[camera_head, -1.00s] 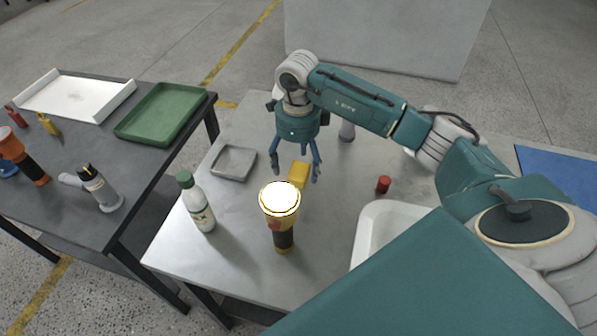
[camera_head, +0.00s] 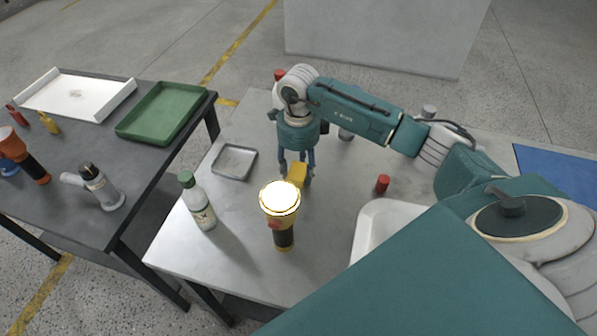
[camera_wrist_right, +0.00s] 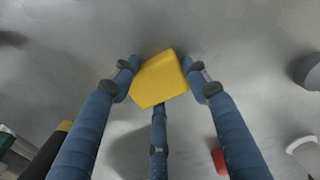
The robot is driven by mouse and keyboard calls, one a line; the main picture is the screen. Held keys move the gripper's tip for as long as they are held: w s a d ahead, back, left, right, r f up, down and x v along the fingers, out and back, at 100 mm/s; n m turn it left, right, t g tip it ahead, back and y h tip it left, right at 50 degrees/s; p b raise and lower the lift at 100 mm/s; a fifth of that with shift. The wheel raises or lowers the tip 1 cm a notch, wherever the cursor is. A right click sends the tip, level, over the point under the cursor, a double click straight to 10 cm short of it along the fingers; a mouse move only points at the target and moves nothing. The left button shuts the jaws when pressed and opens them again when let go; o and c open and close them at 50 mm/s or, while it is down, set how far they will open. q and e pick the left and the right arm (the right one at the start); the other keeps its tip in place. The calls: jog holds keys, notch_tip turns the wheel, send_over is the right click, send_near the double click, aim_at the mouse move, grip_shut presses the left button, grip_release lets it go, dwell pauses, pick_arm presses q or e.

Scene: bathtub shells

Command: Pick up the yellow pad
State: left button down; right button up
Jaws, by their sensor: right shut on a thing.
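The yellow pad (camera_head: 298,172) is on the light grey table (camera_head: 235,262), behind the yellow and black flashlight (camera_head: 281,215). My right gripper (camera_head: 296,180) points down from above with its blue fingers around the pad. In the right wrist view the pad (camera_wrist_right: 159,78) lies between the fingertips of my right gripper (camera_wrist_right: 160,84), tilted in the picture. The fingers are shut on it from both sides. I cannot tell whether the pad is clear of the table. My left gripper is not in view.
A green-capped bottle (camera_head: 198,203) and a grey tray (camera_head: 235,162) stand left of the gripper. A red cylinder (camera_head: 382,184) and a white tub (camera_head: 372,228) are to the right. The dark side table (camera_head: 130,185) holds a green tray (camera_head: 162,112).

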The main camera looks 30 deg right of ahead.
notch_tip(320, 180, up, 15)
jog(key=b, duration=0.2)
notch_tip(320, 180, up, 5)
send_over(298, 169)
jog(key=shift+s+p, duration=0.1)
jog(key=shift+p, duration=0.25)
jog(key=shift+o, duration=0.5)
